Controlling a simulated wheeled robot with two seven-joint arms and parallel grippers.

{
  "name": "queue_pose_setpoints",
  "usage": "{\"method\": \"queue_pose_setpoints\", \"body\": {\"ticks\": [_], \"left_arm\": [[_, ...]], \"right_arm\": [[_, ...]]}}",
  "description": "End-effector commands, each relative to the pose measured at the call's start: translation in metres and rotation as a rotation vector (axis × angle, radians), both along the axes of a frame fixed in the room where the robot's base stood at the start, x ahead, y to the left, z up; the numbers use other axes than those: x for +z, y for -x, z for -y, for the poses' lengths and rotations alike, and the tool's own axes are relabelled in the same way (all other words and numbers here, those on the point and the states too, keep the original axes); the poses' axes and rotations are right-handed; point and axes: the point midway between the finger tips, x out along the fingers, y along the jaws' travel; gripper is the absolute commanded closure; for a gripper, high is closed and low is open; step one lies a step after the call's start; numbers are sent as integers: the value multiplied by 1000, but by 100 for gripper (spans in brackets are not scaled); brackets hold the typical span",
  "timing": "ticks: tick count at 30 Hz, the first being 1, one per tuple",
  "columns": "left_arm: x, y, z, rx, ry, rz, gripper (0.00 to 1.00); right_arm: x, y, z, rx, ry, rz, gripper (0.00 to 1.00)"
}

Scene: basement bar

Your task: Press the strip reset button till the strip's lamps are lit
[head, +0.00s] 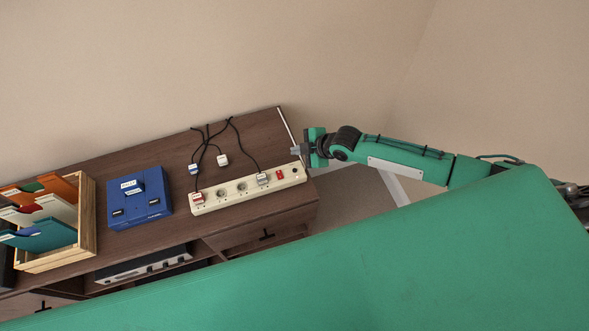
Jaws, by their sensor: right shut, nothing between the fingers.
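A cream power strip (250,193) lies on the dark wooden cabinet top. Two plugs with black cords sit at its left and right sockets. A small red switch (280,175) shows near its right end, and a small dark round button (295,170) sits to the right of that. Whether any lamp is lit I cannot tell at this size. My right gripper (294,151) is shut and empty, its fingertips pointing left, just above the strip's right end in the picture. Whether it touches the strip I cannot tell. My left gripper is not in view.
A blue box (138,200) with labels stands left of the strip. A wooden crate (88,225) of folders is at the far left. Two loose white plugs (222,160) lie behind the strip. A grey device (145,263) sits on the shelf below.

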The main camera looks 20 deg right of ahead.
Motion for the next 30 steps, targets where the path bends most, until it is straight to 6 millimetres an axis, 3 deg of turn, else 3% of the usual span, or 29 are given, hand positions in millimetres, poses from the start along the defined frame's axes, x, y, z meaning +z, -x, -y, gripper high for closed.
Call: {"method": "queue_pose_setpoints", "body": {"ticks": [8, 21, 30], "left_arm": [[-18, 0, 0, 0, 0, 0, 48], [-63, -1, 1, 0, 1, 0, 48], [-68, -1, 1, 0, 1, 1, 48]], "right_arm": [[-23, 0, 0, -1, -1, -2, 100], [-82, 0, 0, 0, 0, -1, 100], [-87, 0, 0, -1, -1, 0, 100]]}}
